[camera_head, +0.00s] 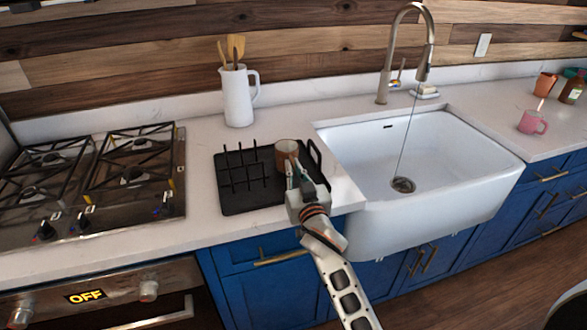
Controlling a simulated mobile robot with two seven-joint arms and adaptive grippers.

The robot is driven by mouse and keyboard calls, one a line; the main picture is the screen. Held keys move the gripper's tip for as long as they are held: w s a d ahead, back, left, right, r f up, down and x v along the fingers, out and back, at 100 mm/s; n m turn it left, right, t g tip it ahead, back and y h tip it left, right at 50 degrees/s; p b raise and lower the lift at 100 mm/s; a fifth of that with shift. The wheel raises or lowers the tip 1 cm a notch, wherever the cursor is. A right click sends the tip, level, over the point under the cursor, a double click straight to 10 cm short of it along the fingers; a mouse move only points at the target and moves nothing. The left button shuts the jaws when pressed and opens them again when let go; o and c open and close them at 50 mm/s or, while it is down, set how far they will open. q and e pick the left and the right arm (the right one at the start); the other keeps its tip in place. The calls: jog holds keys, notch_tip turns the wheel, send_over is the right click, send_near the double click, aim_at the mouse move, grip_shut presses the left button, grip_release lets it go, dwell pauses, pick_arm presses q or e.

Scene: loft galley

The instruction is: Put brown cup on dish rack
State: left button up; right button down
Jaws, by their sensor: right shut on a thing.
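The brown cup (287,149) is at the right part of the black dish rack (235,197), upright as far as I can see. My right gripper (294,171) is shut on the cup from its near side. The fingers hide part of the cup's front, and I cannot tell whether its base touches the rack. The rack lies on the white counter between the stove and the sink, with its upright prongs on the left. My left gripper is not in view.
The white sink (440,150) with a tall faucet (384,85) is right of the rack. A white pitcher (238,98) with wooden utensils stands behind it. The stove (95,180) is left. A pink mug (532,122) and a brown bottle (572,90) stand far right.

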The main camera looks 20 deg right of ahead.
jog(key=shift+f, duration=0.15)
jog(key=c, duration=2.2)
grip_release()
jog(key=shift+c, duration=0.2)
jog(key=shift+o, duration=0.3)
jog(key=shift+r, duration=0.25)
jog(key=s, duration=0.7)
jog(key=shift+s+a+f, duration=0.1)
jog(key=shift+s+f, duration=0.05)
jog(key=shift+s, duration=0.15)
